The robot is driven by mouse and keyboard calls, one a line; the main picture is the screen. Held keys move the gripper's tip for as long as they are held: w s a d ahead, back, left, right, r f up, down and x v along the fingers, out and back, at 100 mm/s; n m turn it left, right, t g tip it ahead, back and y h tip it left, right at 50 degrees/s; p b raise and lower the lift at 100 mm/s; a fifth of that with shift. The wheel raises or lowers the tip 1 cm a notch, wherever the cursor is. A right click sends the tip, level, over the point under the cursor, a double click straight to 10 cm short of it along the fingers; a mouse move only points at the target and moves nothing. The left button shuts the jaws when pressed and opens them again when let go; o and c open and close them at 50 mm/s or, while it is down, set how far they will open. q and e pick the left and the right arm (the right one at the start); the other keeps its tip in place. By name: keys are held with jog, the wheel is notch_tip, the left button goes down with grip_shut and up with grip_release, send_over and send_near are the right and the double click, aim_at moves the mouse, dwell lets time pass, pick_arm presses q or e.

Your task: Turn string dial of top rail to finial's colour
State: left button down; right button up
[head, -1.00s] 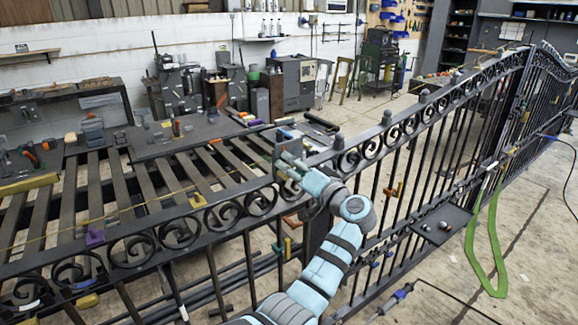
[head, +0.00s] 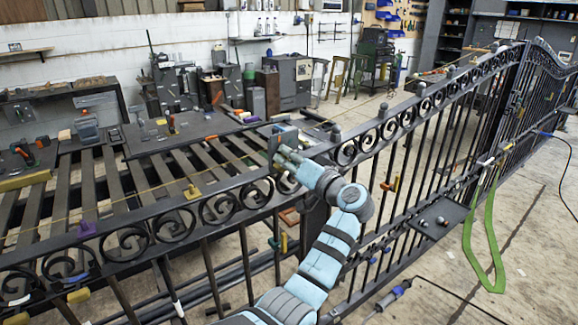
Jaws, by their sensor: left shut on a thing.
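The black scroll gate's top rail (head: 150,212) runs from the lower left to the upper right. A thin yellow string (head: 235,160) runs along it. Small clips sit on the rail, one yellow (head: 193,192) and one purple (head: 86,230). Dark grey finials (head: 335,134) stand along the rail to the right of my gripper. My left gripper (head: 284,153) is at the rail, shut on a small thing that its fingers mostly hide. I cannot tell the dial or its colour there. My right gripper is not in view.
Behind the gate is a slatted bench (head: 190,170) with tools. A dark plate (head: 438,220) with small knobs is fixed to the gate at right, and a green strap (head: 470,245) hangs beside it. A tool (head: 394,294) lies low in front. The floor at right is mostly clear.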

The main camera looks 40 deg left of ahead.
pick_arm(q)
jog(key=n+b, duration=0.1)
jog(key=b, duration=0.1)
jog(key=n+b, duration=0.2)
jog(key=b, duration=0.1)
jog(key=n+b, duration=0.1)
jog(key=b, duration=0.1)
jog(key=shift+s+f+n, duration=0.15)
jog(key=shift+f+n, duration=0.1)
jog(key=shift+n, duration=0.15)
jog(key=shift+s+r+n+b, duration=0.1)
jog(key=shift+r+n+b, duration=0.15)
jog(key=shift+n+b, duration=1.35)
jog(key=c, duration=1.5)
grip_release()
jog(key=v, duration=1.2)
jog(key=shift+a, duration=0.1)
